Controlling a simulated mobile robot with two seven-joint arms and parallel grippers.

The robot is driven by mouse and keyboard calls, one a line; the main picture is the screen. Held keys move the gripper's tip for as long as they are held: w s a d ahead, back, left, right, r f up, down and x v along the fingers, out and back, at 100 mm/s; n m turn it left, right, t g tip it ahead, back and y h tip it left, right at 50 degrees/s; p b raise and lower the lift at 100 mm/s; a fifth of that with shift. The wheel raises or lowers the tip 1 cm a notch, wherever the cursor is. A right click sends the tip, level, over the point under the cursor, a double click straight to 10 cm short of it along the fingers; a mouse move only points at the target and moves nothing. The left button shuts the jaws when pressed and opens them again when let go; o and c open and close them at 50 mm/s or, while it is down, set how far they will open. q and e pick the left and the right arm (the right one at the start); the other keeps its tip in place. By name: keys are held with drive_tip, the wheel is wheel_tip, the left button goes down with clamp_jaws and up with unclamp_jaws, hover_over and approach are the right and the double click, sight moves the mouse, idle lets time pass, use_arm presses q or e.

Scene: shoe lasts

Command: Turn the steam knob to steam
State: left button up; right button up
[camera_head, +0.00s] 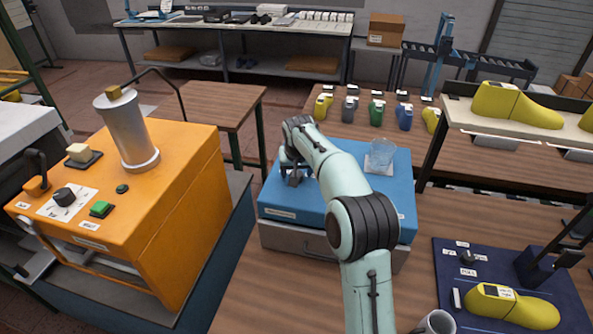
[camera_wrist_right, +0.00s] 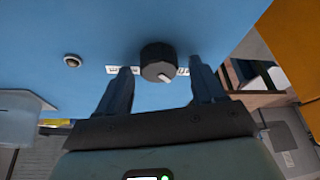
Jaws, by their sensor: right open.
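A black round knob (camera_wrist_right: 157,60) with a white pointer mark stands on the top of the blue box (camera_head: 335,228). In the right wrist view its mark points to the lower right, and small white labels, too small to read, lie on both sides. My right gripper (camera_wrist_right: 162,74) is open, with one finger on each side of the knob; I cannot tell whether they touch it. In the head view the gripper (camera_head: 291,170) is over the left part of the blue box and largely hides the knob. My left gripper is not in view.
A clear cup (camera_head: 381,156) stands on the blue box, right of my arm. An orange machine (camera_head: 180,215) with another black knob (camera_head: 64,197) and a green button is on the left. Yellow shoe lasts (camera_head: 517,105) and a dark blue mat (camera_head: 452,290) are on the right.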

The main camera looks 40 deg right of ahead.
drive_tip(key=c, duration=1.1)
drive_tip(key=shift+o, duration=0.2)
drive_tip(key=shift+m, duration=0.3)
drive_tip(key=shift+a+m+g+h, duration=0.1)
drive_tip(key=shift+m+g+h, duration=0.3)
drive_tip(key=shift+m, duration=0.8)
drive_tip(key=m+g, duration=0.1)
drive_tip(key=m, duration=0.2)
drive_tip(key=shift+w+m+h, duration=0.1)
drive_tip(key=shift+m+h, duration=0.2)
drive_tip(key=shift+h, duration=0.1)
drive_tip(key=m+g, duration=0.1)
drive_tip(key=m, duration=0.2)
drive_tip(key=m+g, duration=0.1)
drive_tip(key=m, duration=0.2)
drive_tip(key=shift+m+g, duration=0.4)
